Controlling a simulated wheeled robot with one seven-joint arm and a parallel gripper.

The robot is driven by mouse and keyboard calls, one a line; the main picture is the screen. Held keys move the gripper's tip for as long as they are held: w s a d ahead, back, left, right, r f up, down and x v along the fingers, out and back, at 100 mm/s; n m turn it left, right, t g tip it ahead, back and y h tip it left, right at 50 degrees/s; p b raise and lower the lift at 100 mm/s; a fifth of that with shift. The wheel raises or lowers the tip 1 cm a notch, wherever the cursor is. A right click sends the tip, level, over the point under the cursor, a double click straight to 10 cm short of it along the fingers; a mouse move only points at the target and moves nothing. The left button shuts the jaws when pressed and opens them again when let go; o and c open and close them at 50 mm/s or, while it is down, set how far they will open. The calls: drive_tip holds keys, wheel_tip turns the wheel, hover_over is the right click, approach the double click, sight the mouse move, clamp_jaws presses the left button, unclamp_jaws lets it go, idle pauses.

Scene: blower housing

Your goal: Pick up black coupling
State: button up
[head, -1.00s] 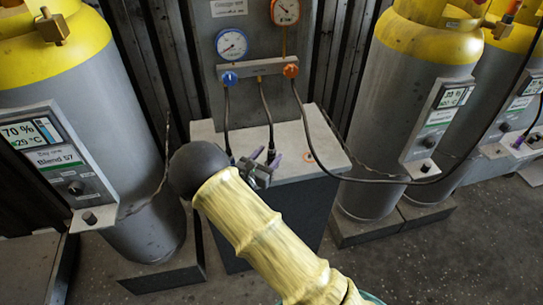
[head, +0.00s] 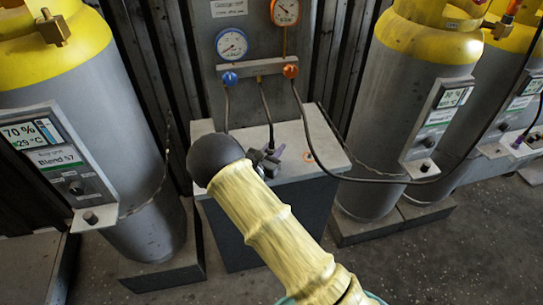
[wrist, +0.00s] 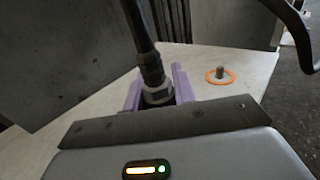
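The fingers are apart. In the head view my gripper (head: 266,160) is at the foot of the middle hose (head: 265,105), partly hidden by my arm.
An orange ring (wrist: 219,75) with a short stud lies right of the coupling. A gauge panel (head: 232,65) stands behind. Another hose (head: 375,178) sweeps right to a cylinder (head: 405,100). A cylinder (head: 85,95) stands on the left.

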clamp_jaws()
drive_tip(key=shift+r, duration=0.15)
wheel_tip(320, 180, up, 10)
idle(0.7)
